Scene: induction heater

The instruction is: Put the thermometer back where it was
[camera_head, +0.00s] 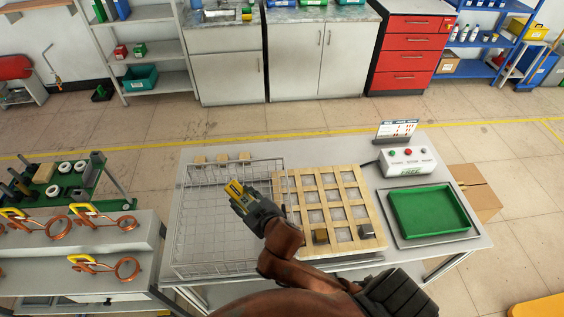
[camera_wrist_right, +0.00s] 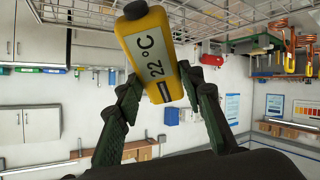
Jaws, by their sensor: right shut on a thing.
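The thermometer is a yellow handheld device (camera_wrist_right: 150,50) with a grey display reading 22 °C. In the right wrist view it sits between the two dark green fingers of my right gripper (camera_wrist_right: 160,95), which is shut on it. In the head view the thermometer (camera_head: 236,189) shows as a small yellow piece at the tip of my right gripper (camera_head: 240,198), over the wire basket (camera_head: 190,235) on the table. The thermometer appears held above the basket; its exact height is hard to tell. My left gripper is not in view.
A wooden grid (camera_head: 295,205) with two small blocks stands right of the basket. A green tray (camera_head: 425,211) and a white control box (camera_head: 407,160) are further right. Copper coils with yellow handles (camera_head: 105,266) lie on the left bench. Bare table (camera_head: 290,150) shows behind the grid.

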